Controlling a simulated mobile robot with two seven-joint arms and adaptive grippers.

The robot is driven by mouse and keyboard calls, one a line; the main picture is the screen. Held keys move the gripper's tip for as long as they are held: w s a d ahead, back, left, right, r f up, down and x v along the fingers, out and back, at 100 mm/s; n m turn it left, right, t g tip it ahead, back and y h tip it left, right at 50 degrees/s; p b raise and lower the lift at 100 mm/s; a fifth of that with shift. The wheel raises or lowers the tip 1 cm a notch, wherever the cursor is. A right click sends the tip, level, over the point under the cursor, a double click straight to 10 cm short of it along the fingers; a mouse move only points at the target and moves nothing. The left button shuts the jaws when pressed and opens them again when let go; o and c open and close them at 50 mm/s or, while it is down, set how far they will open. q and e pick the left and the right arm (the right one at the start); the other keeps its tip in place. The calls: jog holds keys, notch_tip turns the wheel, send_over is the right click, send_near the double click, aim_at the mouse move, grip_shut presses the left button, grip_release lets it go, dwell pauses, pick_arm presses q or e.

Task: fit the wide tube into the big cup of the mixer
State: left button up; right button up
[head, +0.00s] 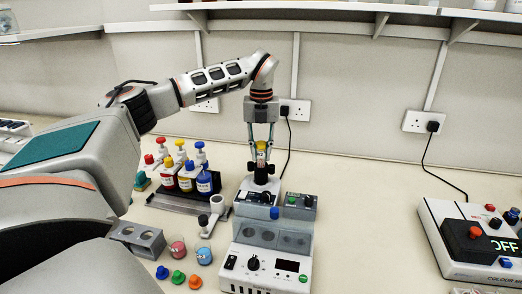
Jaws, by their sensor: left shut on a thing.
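My left gripper (261,158) points straight down at the middle of the bench and is shut on the wide tube (261,147), a small piece with a yellow part showing between the fingers. The fingers hide most of the tube. My right gripper is not in view.
A white block unit (268,263) with knobs stands in front of the mixer. A rack of red, yellow and blue pump bottles (187,180) stands left of it. Coloured caps (178,277), beakers (204,255) and a grey holder (137,238) lie nearer. A colour device (470,240) stands right; bench between is clear.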

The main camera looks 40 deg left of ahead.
pick_arm(q)
jog(key=o, duration=1.2)
jog(key=shift+c, duration=0.2)
notch_tip(320, 180, up, 12)
jog(key=shift+s+d+f, duration=0.1)
